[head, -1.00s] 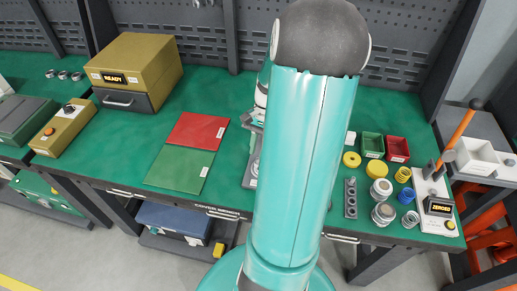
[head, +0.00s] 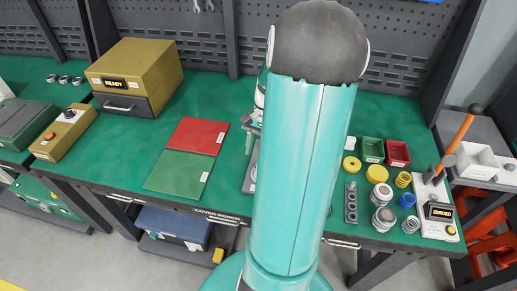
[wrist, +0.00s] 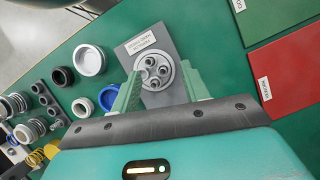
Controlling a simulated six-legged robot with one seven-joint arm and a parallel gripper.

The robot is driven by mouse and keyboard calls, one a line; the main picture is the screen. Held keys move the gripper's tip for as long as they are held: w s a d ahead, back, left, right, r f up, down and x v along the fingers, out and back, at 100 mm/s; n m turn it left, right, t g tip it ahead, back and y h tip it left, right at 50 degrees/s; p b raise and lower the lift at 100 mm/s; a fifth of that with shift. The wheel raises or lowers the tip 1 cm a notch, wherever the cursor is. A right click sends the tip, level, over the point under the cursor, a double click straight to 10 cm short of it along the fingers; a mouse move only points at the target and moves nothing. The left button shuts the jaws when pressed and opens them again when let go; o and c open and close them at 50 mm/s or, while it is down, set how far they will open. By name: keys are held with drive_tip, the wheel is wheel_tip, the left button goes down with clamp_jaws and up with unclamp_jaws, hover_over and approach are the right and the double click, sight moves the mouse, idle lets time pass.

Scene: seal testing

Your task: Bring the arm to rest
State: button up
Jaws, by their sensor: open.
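My arm (head: 300,170) rises through the middle of the head view and hides part of the green bench. My gripper (wrist: 160,82) shows in the wrist view with its two green fingers spread apart and nothing shut between them. Beyond the fingers is a round metal fixture (wrist: 157,72) with several dark holes, on a grey plate (wrist: 130,57) with a white label. Whether the fingers touch the fixture I cannot tell. In the head view the gripper is mostly hidden behind my arm.
Green (head: 178,172) and red (head: 198,135) mats lie left of my arm. A READY box (head: 135,70) stands farther left. Rings, springs and a ZEROED tester (head: 438,212) with an orange lever (head: 455,148) are at right. Bare bench lies between box and mats.

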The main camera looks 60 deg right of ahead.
drive_tip(key=shift+r, duration=1.5)
